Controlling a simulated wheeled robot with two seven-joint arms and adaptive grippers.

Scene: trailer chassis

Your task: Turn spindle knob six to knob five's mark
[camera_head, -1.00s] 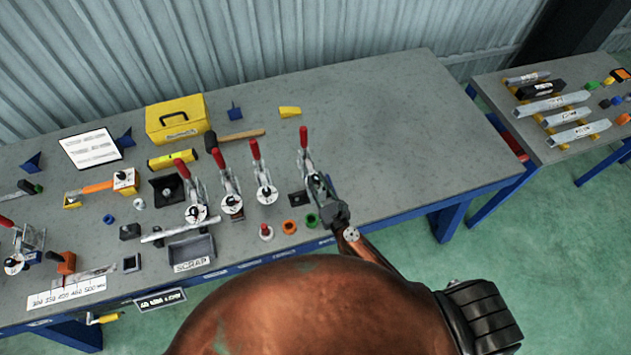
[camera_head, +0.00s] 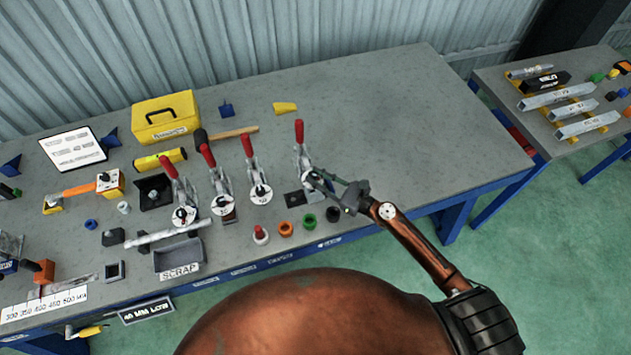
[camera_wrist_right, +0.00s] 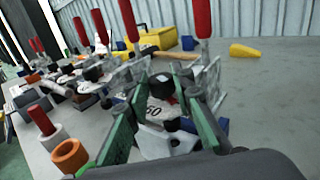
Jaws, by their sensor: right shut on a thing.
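A row of red-handled toggle clamps stands on the grey bench. The rightmost clamp (camera_head: 299,152) carries a dark spindle knob, mostly hidden by my fingers in the head view. My right gripper (camera_head: 318,181) reaches in from the right and is shut on this knob. In the right wrist view the black knob (camera_wrist_right: 161,86) sits between the green fingers of the right gripper (camera_wrist_right: 158,95), above a white dial (camera_wrist_right: 153,108) marked "50". The neighbouring clamp to the left has its knob and white dial (camera_head: 260,194) free. Its mark is too small to read. My left gripper is out of view.
Small orange (camera_head: 286,228), green (camera_head: 309,222) and dark (camera_head: 332,214) rings lie near the bench's front edge, close below my right gripper. A scrap bin (camera_head: 179,256) stands further left. The bench's right part is clear.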

